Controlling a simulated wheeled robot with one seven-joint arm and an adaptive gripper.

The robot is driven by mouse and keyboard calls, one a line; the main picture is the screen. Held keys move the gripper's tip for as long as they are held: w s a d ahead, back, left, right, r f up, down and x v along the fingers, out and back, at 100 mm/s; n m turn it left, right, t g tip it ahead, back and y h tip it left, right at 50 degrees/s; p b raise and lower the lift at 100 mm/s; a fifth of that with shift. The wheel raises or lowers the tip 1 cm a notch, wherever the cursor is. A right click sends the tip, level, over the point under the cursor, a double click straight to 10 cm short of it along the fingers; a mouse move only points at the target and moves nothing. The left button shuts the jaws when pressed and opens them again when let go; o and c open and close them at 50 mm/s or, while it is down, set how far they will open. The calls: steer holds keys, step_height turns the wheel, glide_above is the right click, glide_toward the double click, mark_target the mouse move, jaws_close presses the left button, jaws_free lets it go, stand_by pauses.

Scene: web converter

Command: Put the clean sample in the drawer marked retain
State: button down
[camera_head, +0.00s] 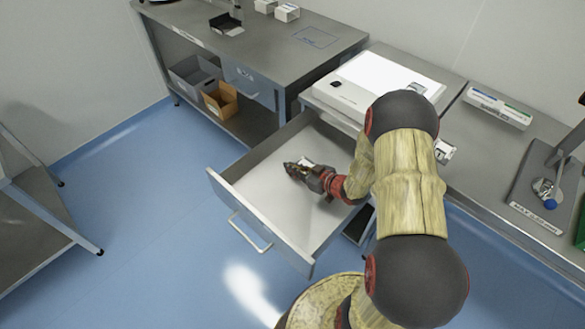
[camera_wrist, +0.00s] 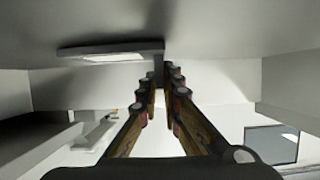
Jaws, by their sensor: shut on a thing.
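A drawer (camera_head: 226,192) with a grey front and a bar handle stands pulled open below the bench. No "retain" mark is readable on it. My gripper (camera_head: 291,168) is inside the drawer's outline, low over its pale floor. In the wrist view my gripper (camera_wrist: 160,82) has its fingers close together on a thin flat piece with a pale top (camera_wrist: 108,55), which sticks out to the left. It looks like a sample, but I cannot tell whether it is the clean one. I cannot tell whether it touches the drawer floor.
A white flat-topped device (camera_head: 375,82) stands on the bench above the drawer. A labelled holder (camera_head: 498,107) lies right. Blue floor is free at left.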

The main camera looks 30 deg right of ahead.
steer(key=c, duration=2)
jaws_free()
steer(key=shift+f, duration=0.1)
